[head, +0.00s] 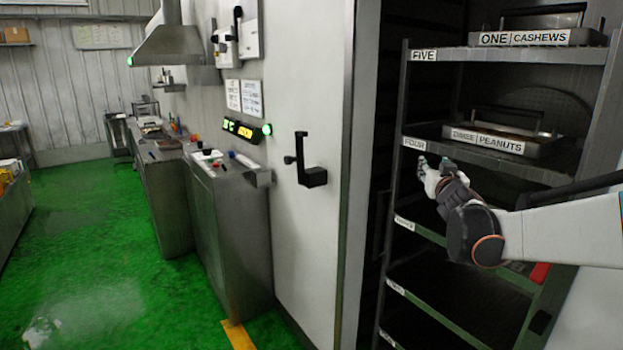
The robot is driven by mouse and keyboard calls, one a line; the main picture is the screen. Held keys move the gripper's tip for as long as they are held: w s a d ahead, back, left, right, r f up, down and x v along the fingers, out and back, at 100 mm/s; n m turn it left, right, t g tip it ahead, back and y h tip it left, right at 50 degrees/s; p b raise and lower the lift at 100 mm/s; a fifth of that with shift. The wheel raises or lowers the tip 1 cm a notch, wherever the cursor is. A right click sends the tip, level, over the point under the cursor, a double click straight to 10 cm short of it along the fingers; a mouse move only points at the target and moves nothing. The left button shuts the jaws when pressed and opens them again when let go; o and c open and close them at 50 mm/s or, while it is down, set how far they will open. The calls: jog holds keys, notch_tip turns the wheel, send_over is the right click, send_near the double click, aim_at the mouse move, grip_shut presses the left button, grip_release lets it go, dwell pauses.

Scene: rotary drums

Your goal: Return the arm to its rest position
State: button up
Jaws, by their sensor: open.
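My arm (565,235) reaches in from the right edge of the head view. My gripper (428,163) is at its left end, in front of the rack (400,150), by the shelf labelled FOUR. It is open and I see nothing between its fingers. A tray labelled PEANUTS (487,139) sits on shelf FOUR, behind and to the right of the gripper. A tray labelled ONE CASHEWS (535,38) sits on shelf FIVE above. The arm hides part of the lower shelves.
A grey door (305,230) with a black handle (311,176) stands left of the rack. Steel cabinets (232,235) line the wall under a control panel and a hood (168,46). The green floor (85,260) at the left is clear. A red item (539,272) shows below the arm.

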jog(key=s+a+f+m+g+h, duration=0.1)
jog(key=s+f+g, duration=0.15)
jog(key=s, duration=0.75)
jog(key=s+a+f+g, duration=0.1)
jog(key=s+a+g, duration=0.15)
jog(key=s, duration=0.75)
jog(key=s+a+f+n+g+y, duration=0.1)
jog(key=s+a+f+g, duration=0.1)
jog(key=s+f, duration=0.3)
jog(key=s+a+f+n+g+y, duration=0.1)
jog(key=s+a+f, duration=0.3)
jog(key=s, duration=0.7)
jog(key=s+a+f+g+y, duration=0.1)
jog(key=s+a+f+g, duration=0.2)
jog(key=s+f, duration=0.3)
jog(key=shift+s+a+n+y, duration=0.15)
jog(key=shift+s+n+y, duration=0.25)
jog(key=shift+s, duration=0.75)
